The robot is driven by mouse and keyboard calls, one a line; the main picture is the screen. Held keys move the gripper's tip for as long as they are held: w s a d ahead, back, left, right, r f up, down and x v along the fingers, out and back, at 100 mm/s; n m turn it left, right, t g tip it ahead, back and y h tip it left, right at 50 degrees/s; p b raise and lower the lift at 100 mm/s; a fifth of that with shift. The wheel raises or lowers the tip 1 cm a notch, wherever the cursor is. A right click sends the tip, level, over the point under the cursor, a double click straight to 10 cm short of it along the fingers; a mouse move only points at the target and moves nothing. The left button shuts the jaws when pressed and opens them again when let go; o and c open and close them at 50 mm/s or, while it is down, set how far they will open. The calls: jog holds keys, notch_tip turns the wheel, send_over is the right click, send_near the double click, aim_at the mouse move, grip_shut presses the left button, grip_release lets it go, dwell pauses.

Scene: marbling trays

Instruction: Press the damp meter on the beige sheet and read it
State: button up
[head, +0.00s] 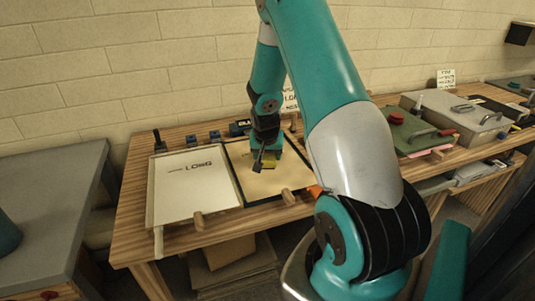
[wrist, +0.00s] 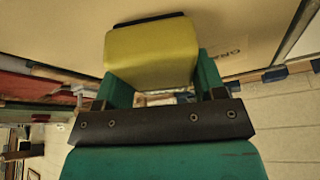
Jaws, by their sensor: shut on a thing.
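The damp meter (wrist: 150,52) is a yellow block with a dark far end. My gripper (wrist: 155,75) is shut on it, a green finger on each side. In the head view the meter (head: 269,161) is a small yellow patch beneath my gripper (head: 265,156), over the beige sheet (head: 270,183) in a dark-edged tray. The beige sheet (wrist: 60,30) fills the upper wrist view, with partly hidden printed letters. The meter's dark end is at or very near the sheet; I cannot tell if it touches. No display or reading is visible.
A white tray marked "LONG" (head: 185,190) lies left of the beige sheet on the wooden table (head: 130,205). Small blue blocks (head: 214,136) stand along the back. A green box with a red knob (head: 410,133) and a grey case (head: 455,115) stand to the right, beyond my arm.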

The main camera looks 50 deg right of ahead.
dwell(0.4)
jog(key=shift+r+p, duration=2.55)
jog(key=shift+r, duration=0.95)
